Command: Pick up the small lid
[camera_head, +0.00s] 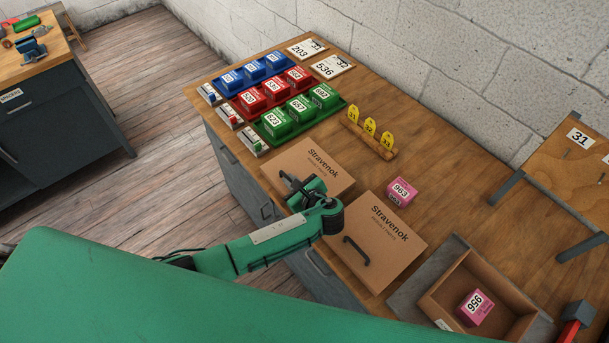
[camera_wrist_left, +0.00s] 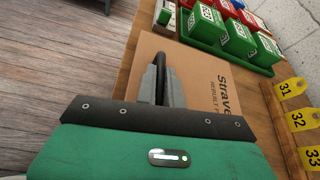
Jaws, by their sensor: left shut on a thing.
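Two brown cardboard lids marked Stravenok, each with a dark handle, lie at the front edge of the wooden workbench. The left one looks smaller, so I take it as the small lid (camera_head: 328,163); it also shows in the wrist view (camera_wrist_left: 198,73). My left gripper (camera_head: 291,185) is over it, and its fingers (camera_wrist_left: 161,84) are shut on the dark handle (camera_wrist_left: 159,66). The lid looks flat; I cannot tell whether it is clear of the bench. My arm hides its near part. The larger lid (camera_head: 392,228) lies to the right. My right gripper is not in view.
Green bins (camera_head: 300,108), red bins (camera_head: 271,90) and blue bins (camera_head: 254,71) stand behind the small lid. Yellow number tags (camera_head: 370,128) stand in a wooden holder. A pink box (camera_head: 401,191) is beyond the larger lid. An open crate (camera_head: 512,302) holds another pink box (camera_head: 473,307).

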